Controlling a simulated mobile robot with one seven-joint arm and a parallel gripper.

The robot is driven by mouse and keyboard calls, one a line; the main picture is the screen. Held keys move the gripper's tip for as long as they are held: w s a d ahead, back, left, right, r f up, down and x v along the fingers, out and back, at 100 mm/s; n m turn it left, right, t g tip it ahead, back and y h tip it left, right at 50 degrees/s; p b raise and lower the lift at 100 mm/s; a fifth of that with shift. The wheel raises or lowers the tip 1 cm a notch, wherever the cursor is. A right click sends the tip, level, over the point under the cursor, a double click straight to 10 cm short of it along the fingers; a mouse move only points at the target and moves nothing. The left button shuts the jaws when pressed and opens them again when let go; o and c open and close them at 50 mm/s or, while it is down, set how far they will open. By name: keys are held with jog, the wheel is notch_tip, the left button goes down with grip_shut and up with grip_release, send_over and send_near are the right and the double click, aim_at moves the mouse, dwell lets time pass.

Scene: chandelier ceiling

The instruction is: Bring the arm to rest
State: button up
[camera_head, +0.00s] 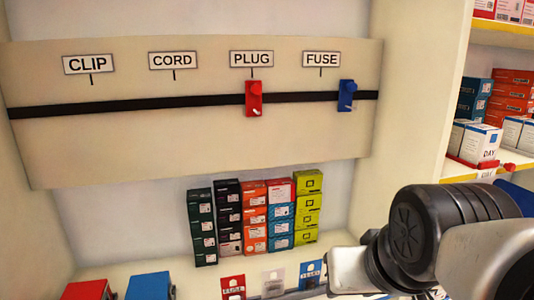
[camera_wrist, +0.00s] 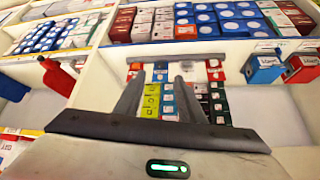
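My gripper (camera_wrist: 157,82) shows in the wrist view with its two dark fingers apart. Stacked boxes show through the gap, and nothing is held between the fingers. In the head view my arm (camera_head: 430,235) reaches in from the lower right, over the right end of the shelf; the gripper fingers cannot be made out there.
A board (camera_head: 150,150) carries CLIP, CORD, PLUG and FUSE labels above a black rail (camera_head: 190,101). A red tag (camera_head: 254,98) hangs under PLUG, a blue tag (camera_head: 347,96) near FUSE. Box stacks (camera_head: 254,217) stand below. A side shelf (camera_head: 490,172) holds boxes at right.

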notch_tip(320, 180, up, 17)
jog(key=s+g+p, duration=0.1)
jog(key=s+p, duration=0.1)
jog(key=p, duration=1.7)
jog(key=shift+s+d+r, duration=0.15)
jog(key=shift+d, duration=0.3)
